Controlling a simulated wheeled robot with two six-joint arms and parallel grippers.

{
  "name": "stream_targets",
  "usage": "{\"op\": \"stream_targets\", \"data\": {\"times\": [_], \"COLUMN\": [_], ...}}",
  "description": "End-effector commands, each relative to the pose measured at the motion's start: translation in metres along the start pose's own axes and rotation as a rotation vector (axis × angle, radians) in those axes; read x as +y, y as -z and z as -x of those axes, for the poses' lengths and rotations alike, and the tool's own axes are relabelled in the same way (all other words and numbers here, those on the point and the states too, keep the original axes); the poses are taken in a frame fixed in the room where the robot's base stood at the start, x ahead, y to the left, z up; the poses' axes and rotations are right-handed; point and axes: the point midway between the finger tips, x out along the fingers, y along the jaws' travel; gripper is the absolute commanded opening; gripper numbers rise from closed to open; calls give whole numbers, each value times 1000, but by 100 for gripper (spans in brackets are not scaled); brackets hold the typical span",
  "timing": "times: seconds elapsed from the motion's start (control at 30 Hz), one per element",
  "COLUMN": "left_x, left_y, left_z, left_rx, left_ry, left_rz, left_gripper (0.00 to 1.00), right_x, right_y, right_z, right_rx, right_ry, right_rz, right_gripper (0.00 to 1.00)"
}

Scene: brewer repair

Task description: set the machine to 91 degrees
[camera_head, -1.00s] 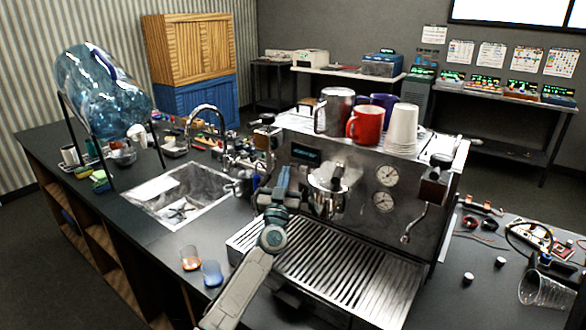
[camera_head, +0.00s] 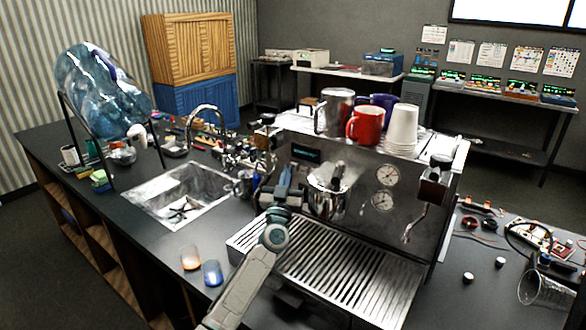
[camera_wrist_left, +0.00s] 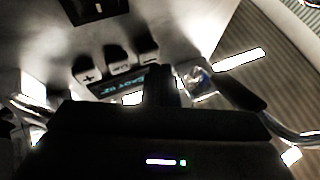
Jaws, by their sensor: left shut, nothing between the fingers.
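The espresso machine (camera_head: 345,180) stands on the counter, with a small dark display (camera_head: 305,153) on its front panel at upper left. My left gripper (camera_head: 285,178) is in front of that panel, just below and left of the display. In the left wrist view, the shut fingers (camera_wrist_left: 160,85) point at a row of buttons: a plus button (camera_wrist_left: 88,75), a middle button (camera_wrist_left: 121,62) and a minus button (camera_wrist_left: 148,60). Beside them is a lit display (camera_wrist_left: 118,85), partly hidden by the fingers; its reading is not legible. I cannot tell whether the fingertips touch a button. My right gripper is not in view.
A portafilter (camera_head: 330,190) and a steam wand (camera_head: 410,225) are on the machine's front, above the drip tray (camera_head: 340,270). Mugs, including a red one (camera_head: 366,125), and paper cups (camera_head: 402,128) stand on top. Two small glasses (camera_head: 212,272) stand left of the tray.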

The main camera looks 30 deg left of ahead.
Motion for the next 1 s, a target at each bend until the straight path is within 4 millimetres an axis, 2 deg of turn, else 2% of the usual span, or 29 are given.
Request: {"op": "stream_targets", "data": {"times": [1.0], "left_x": [4], "left_y": [-4], "left_z": [-8], "left_rx": [0], "left_ry": [0], "left_rz": [1], "left_gripper": [0], "right_x": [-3], "right_y": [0], "right_z": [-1], "right_rx": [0], "right_ry": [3], "right_rz": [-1], "right_gripper": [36]}}
